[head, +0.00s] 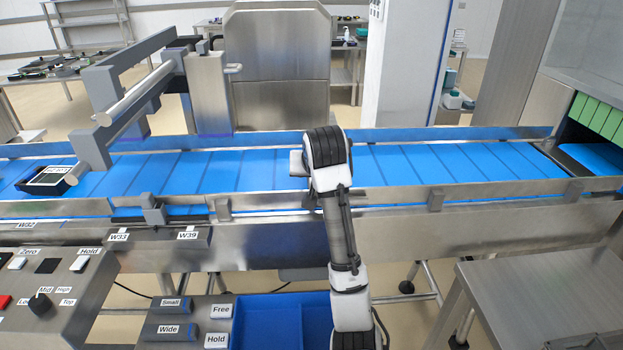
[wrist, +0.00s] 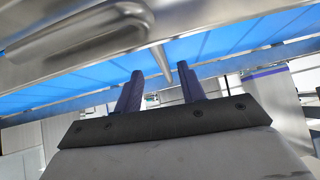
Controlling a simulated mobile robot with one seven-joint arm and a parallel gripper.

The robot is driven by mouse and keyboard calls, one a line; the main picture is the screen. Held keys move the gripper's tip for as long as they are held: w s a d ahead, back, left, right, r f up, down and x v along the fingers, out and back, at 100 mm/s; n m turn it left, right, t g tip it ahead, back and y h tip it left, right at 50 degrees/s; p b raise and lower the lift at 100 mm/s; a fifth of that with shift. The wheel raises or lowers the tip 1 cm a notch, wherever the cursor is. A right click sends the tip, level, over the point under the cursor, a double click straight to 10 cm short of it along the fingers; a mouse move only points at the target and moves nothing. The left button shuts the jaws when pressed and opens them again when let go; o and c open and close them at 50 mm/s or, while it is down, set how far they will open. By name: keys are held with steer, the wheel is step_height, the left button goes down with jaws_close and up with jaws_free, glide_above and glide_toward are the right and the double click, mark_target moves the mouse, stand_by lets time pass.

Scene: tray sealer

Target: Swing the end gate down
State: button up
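A grey frame with a pale round bar (head: 140,92) stands raised over the left part of the blue conveyor belt (head: 260,168). No part is labelled as the end gate, and I cannot tell for sure whether this frame is it. My gripper is mostly hidden behind my wrist in the head view, over the middle of the belt. In the wrist view my gripper (wrist: 160,68) has its two dark fingers apart with nothing held between them. A rounded metal part (wrist: 85,38) lies beyond the fingers to the upper left. A thin metal rod shows near the fingertips.
Steel rails (head: 400,197) run along the belt. A small black-framed tray (head: 47,188) lies at its left end. Green strips (head: 598,115) hang at the right tunnel. A control panel (head: 50,285), a blue bin (head: 270,322) and a steel table (head: 545,290) stand in front.

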steer(key=p+v, duration=0.2)
steer(key=v, duration=0.5)
steer(key=shift+s+d+r, duration=0.1)
steer(key=shift+d+r, duration=0.05)
steer(key=shift+r, duration=0.25)
steer(key=shift+s+r+p, duration=0.2)
steer(key=shift+s+p, duration=0.3)
